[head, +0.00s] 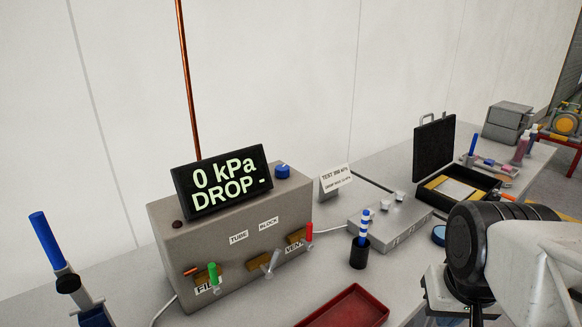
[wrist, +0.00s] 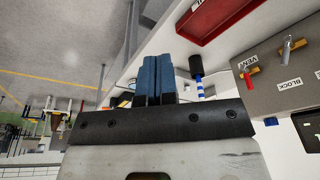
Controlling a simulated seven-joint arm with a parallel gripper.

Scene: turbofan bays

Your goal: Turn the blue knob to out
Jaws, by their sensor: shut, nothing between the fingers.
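The blue knob (head: 282,171) sits on top of the grey test box (head: 230,247), at the back right beside the display (head: 223,182). The display reads "0 kPa DROP -". No "out" mark is readable near the knob. In the wrist view, a small blue shape (wrist: 271,121) at the box's edge looks like the same knob. My gripper (wrist: 159,62) shows in the wrist view with its blue fingers closed together and empty. It is apart from the box and the knob. In the head view my arm is at the lower right, and the fingertips cannot be made out.
The box front has a green FILL lever (head: 213,273), a grey lever (head: 272,263) and a red VENT lever (head: 309,231). A red tray (head: 346,308), a black cup (head: 359,254) with a striped stick and a sign (head: 335,181) stand nearby. A copper pipe (head: 188,80) rises behind the box.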

